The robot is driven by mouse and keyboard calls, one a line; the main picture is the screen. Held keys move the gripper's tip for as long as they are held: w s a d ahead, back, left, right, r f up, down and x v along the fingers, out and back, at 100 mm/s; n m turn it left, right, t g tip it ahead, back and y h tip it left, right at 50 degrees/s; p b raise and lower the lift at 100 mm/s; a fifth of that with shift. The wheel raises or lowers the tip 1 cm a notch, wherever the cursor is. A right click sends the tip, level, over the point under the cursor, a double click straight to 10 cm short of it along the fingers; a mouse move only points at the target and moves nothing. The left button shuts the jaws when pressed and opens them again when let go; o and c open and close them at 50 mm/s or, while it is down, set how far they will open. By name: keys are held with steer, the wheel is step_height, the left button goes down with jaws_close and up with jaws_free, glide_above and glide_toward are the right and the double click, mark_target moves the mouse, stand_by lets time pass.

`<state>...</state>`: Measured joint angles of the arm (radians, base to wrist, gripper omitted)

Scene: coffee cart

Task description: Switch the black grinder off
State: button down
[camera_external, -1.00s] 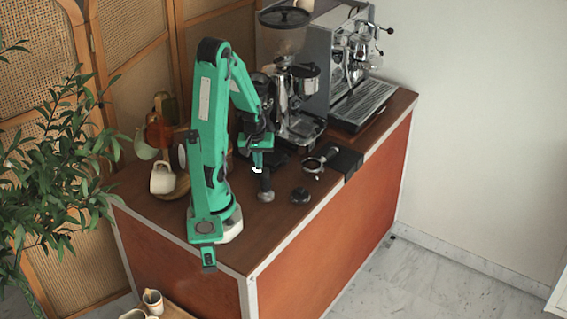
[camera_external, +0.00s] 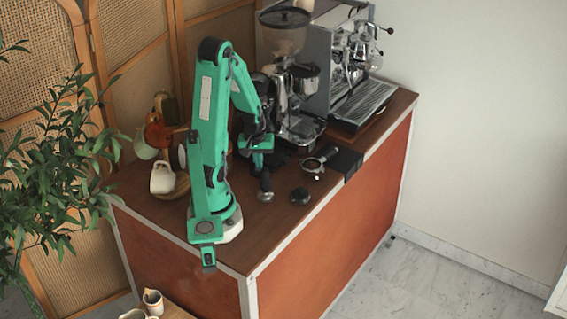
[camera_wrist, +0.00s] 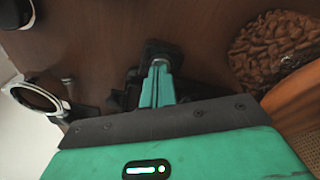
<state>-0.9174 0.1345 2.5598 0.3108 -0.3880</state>
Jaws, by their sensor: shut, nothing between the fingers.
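The grinder (camera_external: 304,78) stands at the back of the cart, in front of the wall panels. It has a clear hopper with a dark lid and a shiny metal body; my arm partly covers its left side. Its switch cannot be made out. My gripper (camera_external: 258,168) is low over the counter, in front and to the left of the grinder. In the wrist view, my gripper's fingers (camera_wrist: 157,85) are together and empty, over a black object on the brown counter. I cannot tell if they touch it.
A portafilter (camera_external: 314,164) lies right of my gripper, with a tamper (camera_external: 265,190) and a round black piece (camera_external: 300,195) nearby. The espresso machine (camera_external: 350,60) stands right of the grinder. Beans (camera_wrist: 275,45) show in the wrist view.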

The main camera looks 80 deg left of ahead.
steer(key=shift+r, duration=1.25)
steer(key=shift+r, duration=1.5)
steer(key=shift+w+d+r+m, duration=0.25)
steer(key=shift+w+r+m, duration=0.05)
steer(key=shift+w, duration=0.05)
steer(key=w+d+r+m+t, duration=0.2)
steer(key=d+r+m, duration=0.5)
steer(key=d, duration=0.3)
steer(key=w+d+r+m+t+h, duration=0.1)
steer(key=w+d+r+m+t, duration=0.1)
steer(key=d+r+m, duration=0.5)
steer(key=w+d+r, duration=0.1)
steer(key=d+r, duration=0.1)
steer(key=d, duration=0.2)
steer(key=shift+d+t, duration=0.15)
steer(key=shift+t, duration=0.15)
